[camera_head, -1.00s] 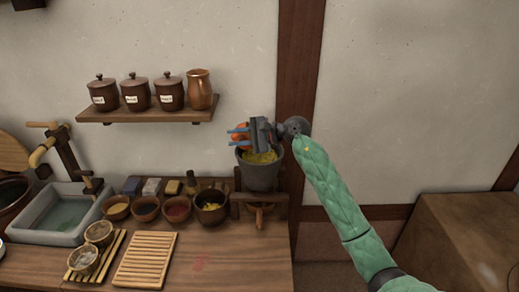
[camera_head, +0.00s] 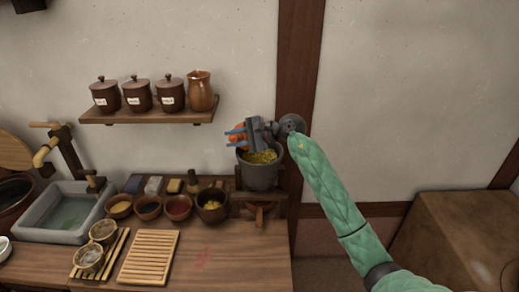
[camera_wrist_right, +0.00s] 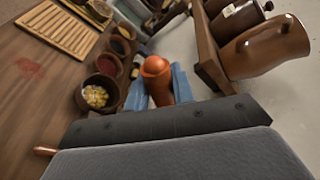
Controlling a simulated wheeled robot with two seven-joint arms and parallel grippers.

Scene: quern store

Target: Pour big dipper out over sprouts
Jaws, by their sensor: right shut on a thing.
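My right gripper (camera_head: 236,138) is shut on an orange-brown, rounded thing (camera_head: 239,129), probably the big dipper. It is held above the left rim of a grey pot (camera_head: 259,177) with yellow bits (camera_head: 263,157) in it. In the right wrist view the orange thing (camera_wrist_right: 157,82) sits between my blue fingertips (camera_wrist_right: 158,88); whether anything is in it cannot be seen. A dark bowl (camera_head: 212,217) with yellow pieces stands left of the pot and also shows in the wrist view (camera_wrist_right: 98,108). I cannot tell which yellow stuff is the sprouts. My left gripper is not in view.
A wall shelf (camera_head: 150,115) with lidded jars and a copper jug (camera_head: 202,91) is close left of my gripper. Small bowls (camera_head: 148,208), a slatted board (camera_head: 149,257) and a basin (camera_head: 62,236) stand on the counter. The counter's front right is clear.

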